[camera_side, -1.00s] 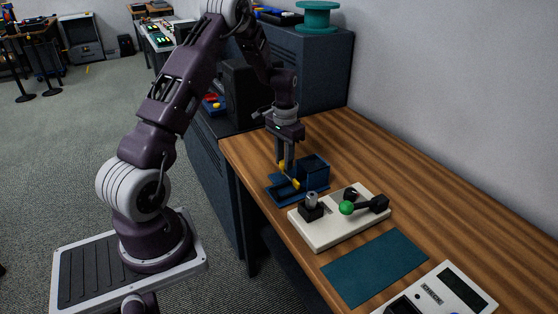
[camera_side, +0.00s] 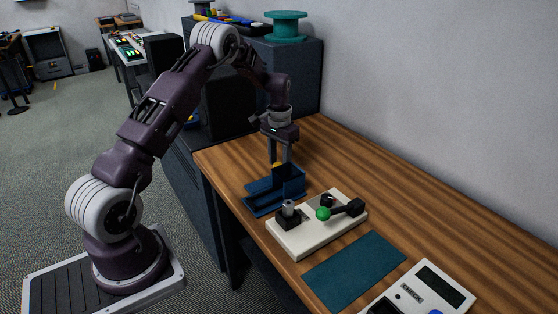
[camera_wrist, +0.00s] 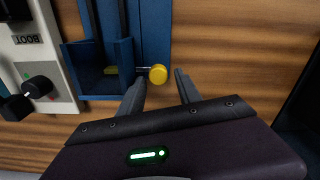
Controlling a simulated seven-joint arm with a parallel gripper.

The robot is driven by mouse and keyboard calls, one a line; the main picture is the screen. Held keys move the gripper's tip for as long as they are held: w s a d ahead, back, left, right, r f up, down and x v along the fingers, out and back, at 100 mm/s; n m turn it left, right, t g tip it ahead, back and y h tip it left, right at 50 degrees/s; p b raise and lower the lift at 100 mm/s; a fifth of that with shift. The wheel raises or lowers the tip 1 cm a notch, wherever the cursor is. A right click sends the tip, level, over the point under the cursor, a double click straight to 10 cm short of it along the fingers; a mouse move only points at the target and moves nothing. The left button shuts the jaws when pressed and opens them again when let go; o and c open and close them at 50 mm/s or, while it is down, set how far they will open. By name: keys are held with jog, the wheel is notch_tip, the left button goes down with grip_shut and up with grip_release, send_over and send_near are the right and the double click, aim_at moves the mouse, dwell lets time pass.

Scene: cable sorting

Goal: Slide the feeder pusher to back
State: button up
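The feeder is a blue tray with a raised boxy part (camera_side: 289,181), standing near the table's left edge in the side view. In the wrist view its blue walls (camera_wrist: 85,68) fill the upper left. In the side view only a bit of yellow (camera_side: 278,165) shows, by my fingers. My gripper (camera_wrist: 160,76) is open, fingers apart, with the knob between the tips and visible gaps on both sides. The pusher's inner part is mostly hidden.
A white panel (camera_side: 310,239) with a green-knobbed lever and a black knob stands close beside the feeder. A teal mat (camera_side: 354,271) and a white device (camera_side: 452,290) lie farther along the table. The wooden table (camera_side: 350,166) is clear toward the wall.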

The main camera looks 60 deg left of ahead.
jog(key=shift+s+d+f, duration=0.1)
jog(key=shift+s+d, duration=0.05)
jog(key=shift+s, duration=0.05)
jog(key=s, duration=0.9)
notch_tip(320, 180, up, 7)
jog(key=s+d+r+t, duration=0.1)
jog(key=s+d+r, duration=0.2)
jog(key=d+r, duration=0.4)
jog(key=s+d+r+t, duration=0.1)
jog(key=s+d+r, duration=0.2)
jog(key=d+r, duration=0.5)
jog(key=shift+r+n+t+y, duration=0.15)
jog(key=shift+n+t+y, duration=0.25)
jog(key=shift+s+d, duration=0.1)
